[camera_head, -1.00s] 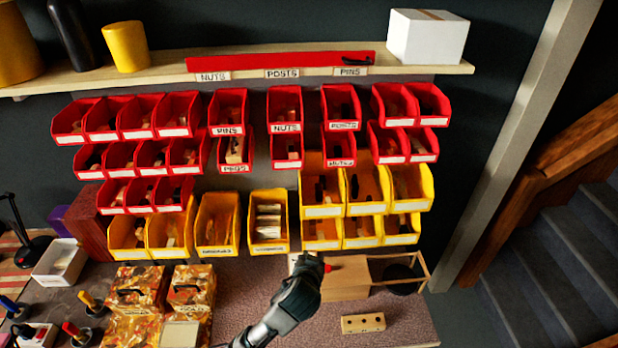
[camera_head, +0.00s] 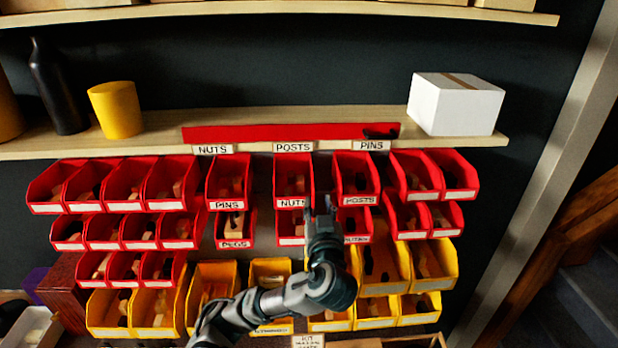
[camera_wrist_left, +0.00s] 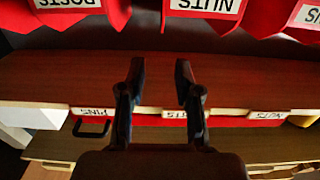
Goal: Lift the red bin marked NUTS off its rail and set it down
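The red bin marked NUTS (camera_head: 293,178) hangs in the upper row of red bins, between a PINS bin and a POSTS bin. In the left wrist view, which is upside down, its NUTS label (camera_wrist_left: 205,5) shows at the top edge. My left gripper (camera_head: 320,207) is open and empty, just in front of and slightly right of the label. In the left wrist view its two fingers (camera_wrist_left: 156,82) stand apart with nothing between them. The gripper partly covers the red bin below. My right gripper is not in view.
A wooden shelf (camera_head: 255,147) runs above the bins, with a red strip (camera_head: 260,133), NUTS, POSTS and PINS labels, a white box (camera_head: 456,105) and a yellow cup (camera_head: 116,110). Red bins (camera_head: 355,176) crowd both sides. Yellow bins (camera_head: 430,270) hang below.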

